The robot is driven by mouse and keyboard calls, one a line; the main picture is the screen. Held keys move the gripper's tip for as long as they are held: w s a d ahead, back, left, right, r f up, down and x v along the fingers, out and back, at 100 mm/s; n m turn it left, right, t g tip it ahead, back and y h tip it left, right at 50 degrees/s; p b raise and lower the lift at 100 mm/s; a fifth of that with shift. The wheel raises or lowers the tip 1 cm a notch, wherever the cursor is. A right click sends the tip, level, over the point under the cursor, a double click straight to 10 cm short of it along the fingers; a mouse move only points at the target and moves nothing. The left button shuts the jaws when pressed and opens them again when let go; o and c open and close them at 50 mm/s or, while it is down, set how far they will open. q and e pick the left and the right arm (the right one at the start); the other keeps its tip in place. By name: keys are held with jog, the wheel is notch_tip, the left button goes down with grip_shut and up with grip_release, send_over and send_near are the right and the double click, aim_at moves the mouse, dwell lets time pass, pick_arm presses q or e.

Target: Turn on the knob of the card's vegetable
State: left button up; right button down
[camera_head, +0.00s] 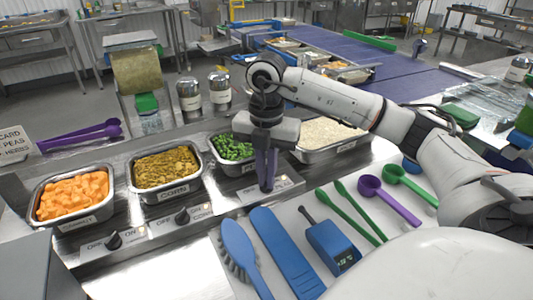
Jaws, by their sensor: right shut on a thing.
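A card (14,144) at the left edge reads "CARD PEAS", with a smaller line below. The peas tray (214,140) stands in the row of metal trays, partly hidden by my right gripper. My right gripper (267,188) points down at the control panel (290,188) in front of the peas tray. It is shut on the peas knob, which its fingers hide, so I cannot tell how the knob is turned. The carrot knob (113,240) and the corn knob (182,216) show to the left. My left gripper is out of view.
The carrot tray (108,211) and corn tray (196,188) stand left of the peas; a rice tray (345,148) stands right. In front lie a blue brush (240,250), a blue scraper (285,250), a blue thermometer (330,243) and several spoons.

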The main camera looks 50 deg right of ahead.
jog(key=c, duration=1.9)
grip_release()
jog(key=shift+r, duration=0.1)
notch_tip(320, 180, up, 10)
jog(key=p, duration=0.1)
jog(key=shift+p, duration=0.4)
